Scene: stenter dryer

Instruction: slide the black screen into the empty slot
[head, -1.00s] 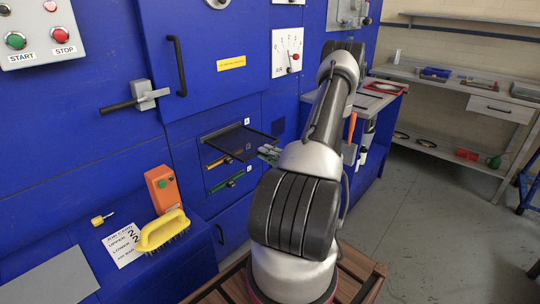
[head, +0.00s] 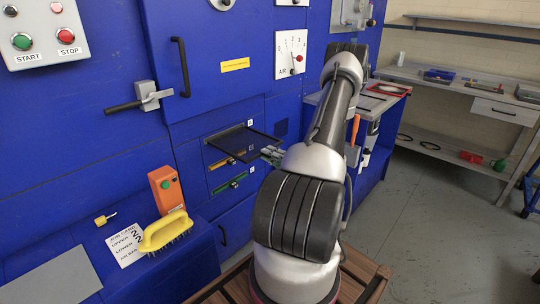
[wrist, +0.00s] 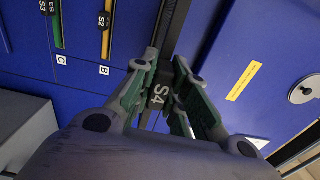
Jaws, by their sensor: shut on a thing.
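My gripper (head: 270,153) is shut on the black screen (head: 244,143) by its end block, marked S4 (wrist: 160,94) in the wrist view. The screen is a thin, flat, dark plate, held roughly level in front of the blue panel. Its far edge lies at the top slot, beside label A (head: 250,121); I cannot tell how far it is inside. Below it, slot B holds a yellow-edged screen S2 (wrist: 105,30), and slot C holds a green-edged screen S3 (wrist: 52,25). The top slot's mouth is hidden by the held screen.
An orange box with a green button (head: 166,190), a yellow brush (head: 165,231) and a job card (head: 125,245) lie on the blue ledge at left. A door handle (head: 182,66) and a latch (head: 146,96) stick out above. A side bench (head: 325,99) stands right of the panel.

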